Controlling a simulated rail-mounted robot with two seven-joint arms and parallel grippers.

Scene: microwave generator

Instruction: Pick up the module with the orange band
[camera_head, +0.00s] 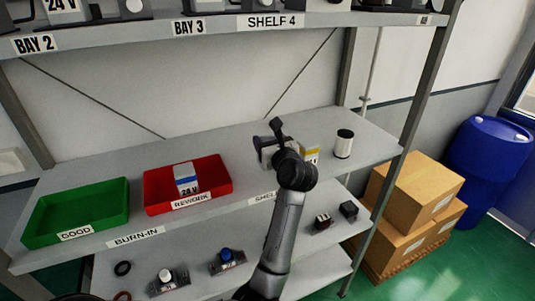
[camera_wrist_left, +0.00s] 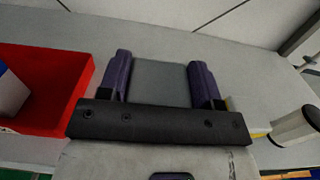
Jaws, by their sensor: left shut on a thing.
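My left gripper (camera_head: 268,136) is over the upper shelf, right of the red tray. In the left wrist view its two fingers (camera_wrist_left: 160,66) stand on either side of a grey block-shaped module (camera_wrist_left: 160,84), and it is shut on it. In the head view only a pale part of this module (camera_head: 268,153) shows behind the gripper, and I cannot see a band on it. A pale module with a yellow-orange band (camera_head: 311,153) stands just right of the gripper, partly hidden by my wrist. Its yellow edge also shows in the left wrist view (camera_wrist_left: 236,103). My right gripper is not in view.
The red REWORK tray (camera_head: 216,168) holds a white module with a blue band (camera_head: 184,172). The green GOOD tray (camera_head: 105,197) is empty. A white cylinder with dark ends (camera_head: 344,146) stands right of the modules. The lower shelf (camera_head: 203,285) holds several small parts.

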